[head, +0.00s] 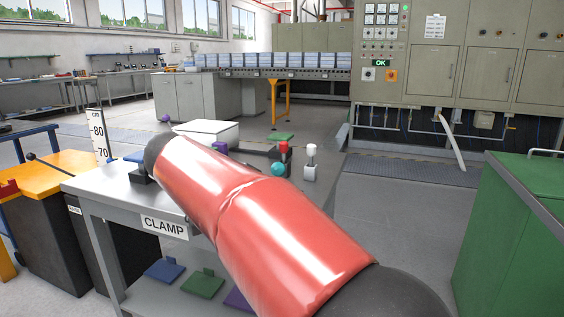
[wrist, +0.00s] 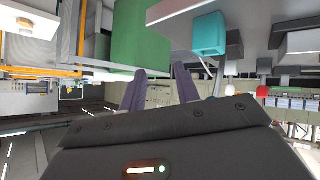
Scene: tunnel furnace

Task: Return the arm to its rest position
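My arm's red link (head: 255,215) crosses the head view from the lower right up to the left, above the clamp table. In that view my gripper is not visible. In the wrist view, which looks upside down, the two grey-purple fingers of my gripper (wrist: 159,75) stand apart with nothing seen between them. The gripper appears clear of the nearby surfaces.
A grey table with a CLAMP sign (head: 164,226) lies under my arm, with a white box (head: 206,132), a teal knob (head: 278,169) and a red knob (head: 283,147). A green cabinet (head: 525,225) stands right. Floor between is open.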

